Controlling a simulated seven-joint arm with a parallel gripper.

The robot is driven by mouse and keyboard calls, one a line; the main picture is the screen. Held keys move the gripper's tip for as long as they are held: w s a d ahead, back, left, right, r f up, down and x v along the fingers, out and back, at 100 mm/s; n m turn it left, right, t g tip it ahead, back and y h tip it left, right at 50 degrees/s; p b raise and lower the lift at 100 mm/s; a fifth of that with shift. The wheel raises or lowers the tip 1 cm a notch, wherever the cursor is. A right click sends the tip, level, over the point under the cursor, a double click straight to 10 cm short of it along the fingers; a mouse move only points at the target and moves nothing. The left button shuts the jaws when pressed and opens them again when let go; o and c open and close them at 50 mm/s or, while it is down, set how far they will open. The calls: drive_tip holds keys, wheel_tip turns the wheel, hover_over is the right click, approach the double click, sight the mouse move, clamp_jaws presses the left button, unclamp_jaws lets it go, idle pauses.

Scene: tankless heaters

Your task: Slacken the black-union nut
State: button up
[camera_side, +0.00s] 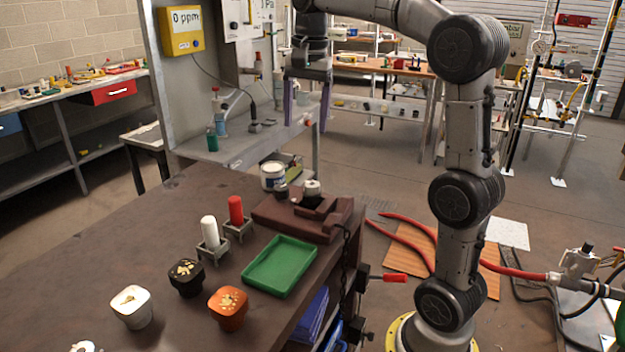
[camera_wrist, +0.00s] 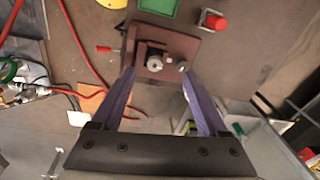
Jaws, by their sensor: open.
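A brown fixture block (camera_side: 334,228) sits at the bench's far right corner and also shows in the wrist view (camera_wrist: 185,45). On it is a small round fitting with a pale top (camera_side: 312,187), with dark parts beside it. In the wrist view this round metal-looking part (camera_wrist: 154,63) lies between my fingertips in the picture, with a smaller grey part (camera_wrist: 182,66) to its right. I cannot tell which piece is the black-union nut. My gripper (camera_side: 307,128) is open and empty, its purple fingers pointing down, well above the fixture and apart from it.
White (camera_side: 209,231) and red (camera_side: 235,210) cylinders stand in square holders left of the fixture. A green tray (camera_side: 280,266) lies in front. White, black (camera_side: 186,278) and orange (camera_side: 228,308) cups stand nearer. A white jar (camera_side: 272,176) and a grey panel stand behind.

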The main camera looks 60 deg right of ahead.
drive_tip(key=m+g, duration=0.1)
drive_tip(key=m, duration=0.1)
approach(313, 183)
wheel_tip(313, 183, down, 9)
drive_tip(key=shift+d+r, duration=0.1)
idle(0.4)
drive_tip(key=shift+n, duration=0.3)
clamp_jaws()
